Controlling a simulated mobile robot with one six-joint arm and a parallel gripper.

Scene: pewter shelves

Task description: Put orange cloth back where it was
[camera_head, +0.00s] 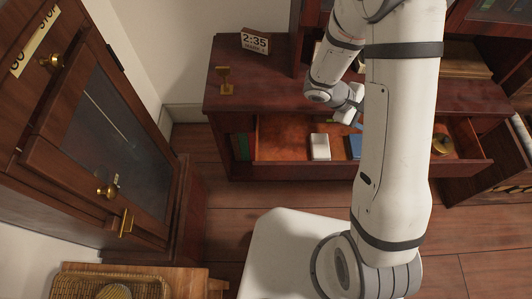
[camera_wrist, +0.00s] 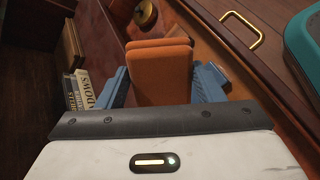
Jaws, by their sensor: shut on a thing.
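My gripper (camera_wrist: 162,88) shows in the wrist view with its two blue fingers on either side of a folded orange cloth (camera_wrist: 163,72). It is shut on the cloth, which stands up between the fingers in layers. In the head view my gripper (camera_head: 349,116) is over the open drawer (camera_head: 285,127) of the low dark-red cabinet. The cloth cannot be made out there, and my arm hides part of the drawer. I cannot tell whether the cloth touches the drawer floor.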

